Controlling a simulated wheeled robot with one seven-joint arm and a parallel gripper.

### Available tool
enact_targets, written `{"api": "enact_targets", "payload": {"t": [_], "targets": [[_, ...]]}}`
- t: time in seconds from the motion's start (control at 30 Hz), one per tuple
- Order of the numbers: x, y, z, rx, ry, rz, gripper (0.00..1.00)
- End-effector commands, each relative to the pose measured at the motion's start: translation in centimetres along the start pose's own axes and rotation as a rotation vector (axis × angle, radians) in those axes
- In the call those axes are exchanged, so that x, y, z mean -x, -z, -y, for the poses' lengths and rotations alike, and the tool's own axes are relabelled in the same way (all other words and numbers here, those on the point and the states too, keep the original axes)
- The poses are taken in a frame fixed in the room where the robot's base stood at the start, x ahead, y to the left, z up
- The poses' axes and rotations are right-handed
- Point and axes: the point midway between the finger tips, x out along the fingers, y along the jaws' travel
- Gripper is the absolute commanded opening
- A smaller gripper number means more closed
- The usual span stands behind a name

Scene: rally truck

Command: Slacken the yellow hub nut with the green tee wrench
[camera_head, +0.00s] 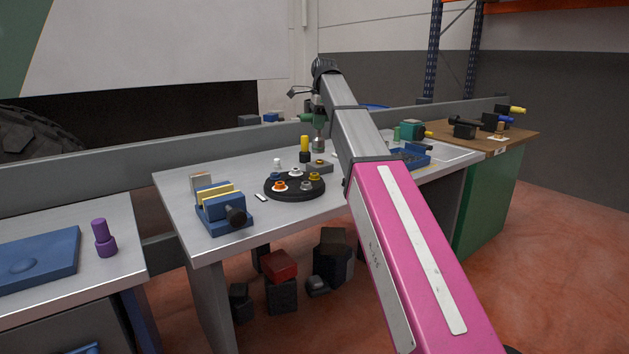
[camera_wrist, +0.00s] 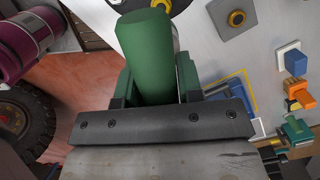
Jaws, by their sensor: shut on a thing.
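My gripper (camera_head: 318,104) is above the steel bench, near the back of a black round hub (camera_head: 294,196). In the wrist view my gripper (camera_wrist: 150,92) is shut on a thick green bar, the green tee wrench (camera_wrist: 147,48). In the head view a green piece of the wrench (camera_head: 305,117) sticks out left of my gripper; its lower end is hard to make out. The yellow hub nut (camera_head: 314,176) sits on the hub's right side, among orange, blue, white and grey nuts. I cannot tell whether the wrench touches any nut.
A grey block with a yellow nut (camera_wrist: 237,18) lies behind the hub. A yellow-and-black tool (camera_head: 304,146) stands upright beside it. A blue tray (camera_head: 412,152) is at the right.

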Motion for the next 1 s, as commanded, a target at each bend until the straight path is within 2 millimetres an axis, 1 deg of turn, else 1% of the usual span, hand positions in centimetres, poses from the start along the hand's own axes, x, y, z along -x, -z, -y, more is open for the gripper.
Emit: {"api": "enact_targets", "payload": {"t": [0.6, 0.9, 1.0], "targets": [[2.5, 3.2, 0.0, 0.0, 0.0, 0.0, 0.0], [2.6, 3.4, -0.1, 0.001, -0.001, 0.0, 0.0], [2.3, 3.5, -0.2, 0.01, -0.002, -0.001, 0.0]]}}
